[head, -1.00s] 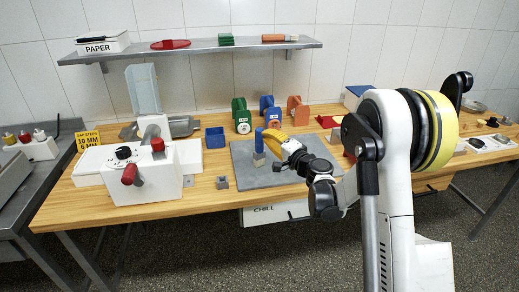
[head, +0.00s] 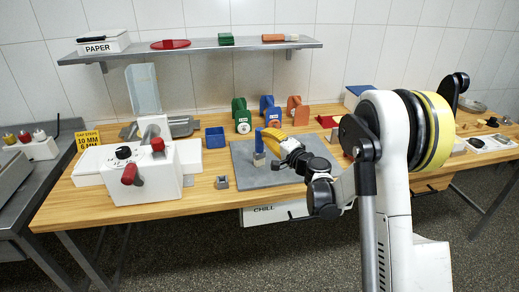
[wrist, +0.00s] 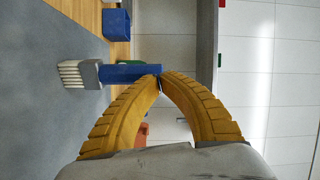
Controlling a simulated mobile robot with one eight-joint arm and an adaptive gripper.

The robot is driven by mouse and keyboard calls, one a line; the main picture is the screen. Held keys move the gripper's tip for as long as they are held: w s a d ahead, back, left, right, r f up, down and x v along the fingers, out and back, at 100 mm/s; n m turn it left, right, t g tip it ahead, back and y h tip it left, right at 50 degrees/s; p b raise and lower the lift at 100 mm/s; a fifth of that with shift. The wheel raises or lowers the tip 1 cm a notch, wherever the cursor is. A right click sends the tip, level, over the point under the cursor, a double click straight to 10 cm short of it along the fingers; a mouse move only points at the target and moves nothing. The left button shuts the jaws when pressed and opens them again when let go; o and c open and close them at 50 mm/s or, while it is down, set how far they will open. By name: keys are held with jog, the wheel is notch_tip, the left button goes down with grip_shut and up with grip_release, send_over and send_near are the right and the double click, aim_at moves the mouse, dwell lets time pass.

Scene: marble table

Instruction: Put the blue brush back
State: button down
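The blue brush (head: 259,141) is upright over the grey slab in the head view, handle up. In the wrist view its blue handle (wrist: 128,73) lies sideways, with a grey collar and pale bristles at the left. My gripper (head: 267,132) has yellow fingers and is just right of the handle. In the wrist view the fingertips (wrist: 160,76) come together at the handle's top end, and I see no handle between them. I cannot tell whether they touch it, or whether the bristles rest on the slab.
The grey slab (head: 300,175) lies on the wooden table. A blue bin (head: 215,138), a small grey block (head: 221,182) and a white machine (head: 145,180) are to its left. Green, blue and orange holders (head: 269,111) stand behind.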

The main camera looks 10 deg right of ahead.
aim_at(259, 128)
jog(key=shift+x, duration=2.45)
jog(key=s+d+r+p, duration=0.1)
jog(key=s+d+r, duration=0.1)
jog(key=s+r, duration=0.2)
jog(key=shift+s, duration=0.8)
jog(key=shift+d, duration=0.15)
jog(key=s+a+r+n+g, duration=0.3)
jog(key=s+a, duration=0.1)
jog(key=s, duration=0.5)
jog(key=s+a+r+n+g, duration=0.2)
jog(key=s+a+n+g, duration=0.15)
jog(key=s, duration=0.45)
jog(key=s+d+f+n+g+h, duration=0.1)
jog(key=s+d+f+n+h, duration=0.1)
jog(key=s, duration=1)
jog(key=s+d+f+n+g+h, duration=0.2)
jog(key=s+d+f+h, duration=0.2)
jog(key=s, duration=0.8)
jog(key=shift+s+d+f+n+h, duration=0.3)
jog(key=shift+d+f+n+h, duration=0.1)
jog(key=shift+d, duration=0.25)
